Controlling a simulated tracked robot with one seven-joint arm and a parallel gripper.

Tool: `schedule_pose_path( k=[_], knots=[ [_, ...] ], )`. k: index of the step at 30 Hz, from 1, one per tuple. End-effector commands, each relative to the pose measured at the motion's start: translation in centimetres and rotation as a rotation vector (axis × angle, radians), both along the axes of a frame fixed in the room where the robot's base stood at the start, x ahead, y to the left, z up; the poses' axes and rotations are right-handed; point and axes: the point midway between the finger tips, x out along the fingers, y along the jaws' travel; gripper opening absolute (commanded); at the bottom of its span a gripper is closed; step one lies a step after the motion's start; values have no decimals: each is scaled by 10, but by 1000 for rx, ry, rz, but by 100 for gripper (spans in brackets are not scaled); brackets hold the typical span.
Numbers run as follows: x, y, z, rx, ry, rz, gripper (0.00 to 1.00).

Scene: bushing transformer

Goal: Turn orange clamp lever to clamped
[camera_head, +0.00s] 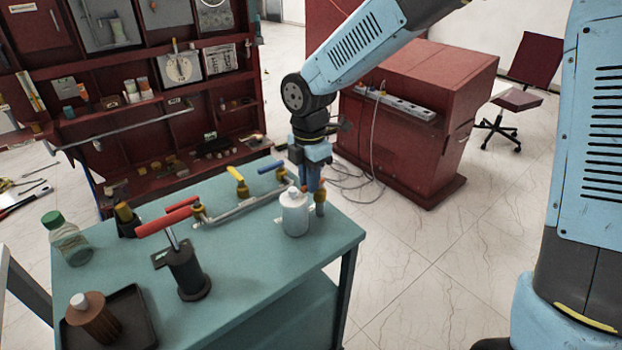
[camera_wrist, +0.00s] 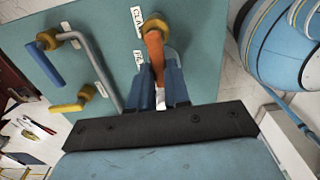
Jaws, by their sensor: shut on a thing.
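The orange clamp lever (camera_wrist: 155,52) runs down from a yellow pivot in the wrist view. My gripper (camera_wrist: 160,92) is shut on its lower part, with one blue finger on each side. Two white labels sit left of the lever; the upper one starts with "CLA", and the lower one is partly hidden. In the head view my gripper (camera_head: 314,180) points down at the right end of the teal table, and only a little orange (camera_head: 320,184) shows by the fingers.
A white bottle (camera_head: 294,212) stands close in front of my gripper. The teal table (camera_head: 245,280) is clear at the front right.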

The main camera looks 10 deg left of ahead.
Motion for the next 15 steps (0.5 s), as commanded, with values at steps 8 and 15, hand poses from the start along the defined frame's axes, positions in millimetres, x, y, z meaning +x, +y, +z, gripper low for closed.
schedule_pose_path(
  k=[8, 15],
  knots=[
    [-1, 0, 0, 0, 1, 1, 39],
    [0, 0, 0, -1, 1, 0, 43]
  ],
)
